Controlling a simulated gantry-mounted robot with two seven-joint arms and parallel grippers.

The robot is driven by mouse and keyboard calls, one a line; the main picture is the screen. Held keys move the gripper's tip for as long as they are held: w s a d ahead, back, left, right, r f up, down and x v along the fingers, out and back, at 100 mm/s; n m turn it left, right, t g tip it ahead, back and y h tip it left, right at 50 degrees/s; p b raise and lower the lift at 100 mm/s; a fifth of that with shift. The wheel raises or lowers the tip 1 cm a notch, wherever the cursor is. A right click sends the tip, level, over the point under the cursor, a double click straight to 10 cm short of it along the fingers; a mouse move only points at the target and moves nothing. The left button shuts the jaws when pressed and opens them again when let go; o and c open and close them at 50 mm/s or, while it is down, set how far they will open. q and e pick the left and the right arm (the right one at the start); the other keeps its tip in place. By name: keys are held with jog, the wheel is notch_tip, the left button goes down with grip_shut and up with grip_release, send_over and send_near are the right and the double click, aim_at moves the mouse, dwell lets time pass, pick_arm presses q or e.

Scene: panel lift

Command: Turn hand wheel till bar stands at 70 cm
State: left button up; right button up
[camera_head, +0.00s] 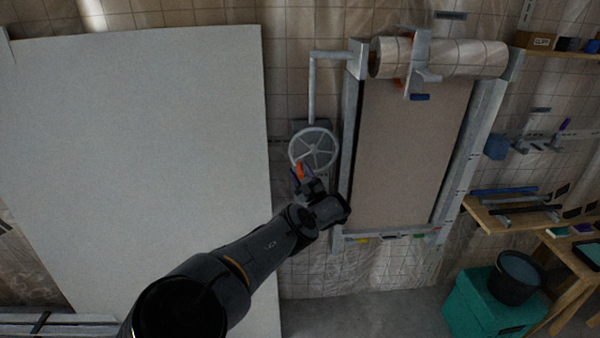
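The hand wheel (313,148) is a grey spoked wheel on a box on the tiled wall, left of the panel frame. A pipe runs from it up to the roller (440,58). A brown sheet (408,150) hangs from the roller between two grey rails. The bar (392,236) lies level across the sheet's lower end; its height reading is too small to tell. My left gripper (303,176) is at the wheel's lower rim, by an orange-red part that may be the wheel's handle. Whether its fingers are closed on it cannot be seen clearly. My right gripper is not in view.
A large white board (140,150) stands at the left. At the right are shelves (530,214) with tools, and a teal box (490,305) with a black bucket (517,275). The floor below the bar is clear.

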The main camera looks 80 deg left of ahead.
pick_arm(q)
jog(key=v, duration=1)
jog(key=shift+d+f+b, duration=0.25)
jog(key=shift+d+b, duration=0.05)
jog(key=shift+b, duration=0.05)
